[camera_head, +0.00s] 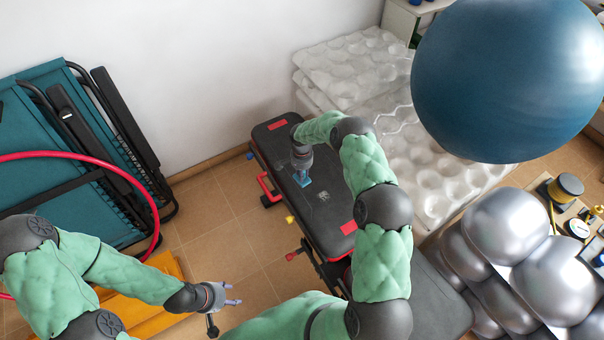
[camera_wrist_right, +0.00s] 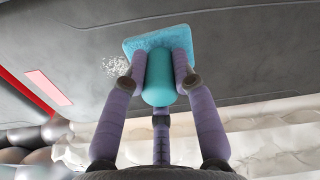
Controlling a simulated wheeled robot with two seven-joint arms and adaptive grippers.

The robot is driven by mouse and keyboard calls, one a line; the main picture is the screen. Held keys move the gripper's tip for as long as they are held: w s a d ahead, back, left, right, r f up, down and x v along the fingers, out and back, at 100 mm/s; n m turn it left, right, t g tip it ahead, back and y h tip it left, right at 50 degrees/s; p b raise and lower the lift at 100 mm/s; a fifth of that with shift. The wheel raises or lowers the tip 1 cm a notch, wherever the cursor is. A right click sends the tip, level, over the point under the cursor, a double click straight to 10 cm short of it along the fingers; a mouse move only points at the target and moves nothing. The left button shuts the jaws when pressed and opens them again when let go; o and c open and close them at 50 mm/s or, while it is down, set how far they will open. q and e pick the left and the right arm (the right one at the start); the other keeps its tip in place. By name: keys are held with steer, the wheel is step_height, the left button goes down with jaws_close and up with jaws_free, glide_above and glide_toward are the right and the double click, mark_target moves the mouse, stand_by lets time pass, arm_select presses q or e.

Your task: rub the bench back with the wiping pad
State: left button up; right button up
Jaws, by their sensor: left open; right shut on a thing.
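The bench back (camera_head: 318,196) is a long black padded board with red patches, tilted in the middle of the head view. It also fills the upper part of the right wrist view (camera_wrist_right: 237,55). My right gripper (camera_head: 301,174) is over the upper part of the bench back. It is shut on the wiping pad (camera_head: 303,181), a teal block with a rounded grip. In the right wrist view the purple fingers hold the grip of the pad (camera_wrist_right: 158,75), whose flat face is against or very near the black surface. My left gripper (camera_head: 232,294) is open and empty over the floor.
A large blue ball (camera_head: 508,75) and silver balls (camera_head: 505,230) stand at the right. Clear bumpy sheets (camera_head: 400,140) lie behind the bench. Folded teal loungers (camera_head: 45,140) and a red hoop (camera_head: 155,215) are at the left. Tiled floor (camera_head: 225,220) is free between.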

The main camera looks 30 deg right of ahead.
steer(key=shift+r+p, duration=0.65)
steer(key=shift+r, duration=0.9)
steer(key=shift+s+d+f, duration=0.1)
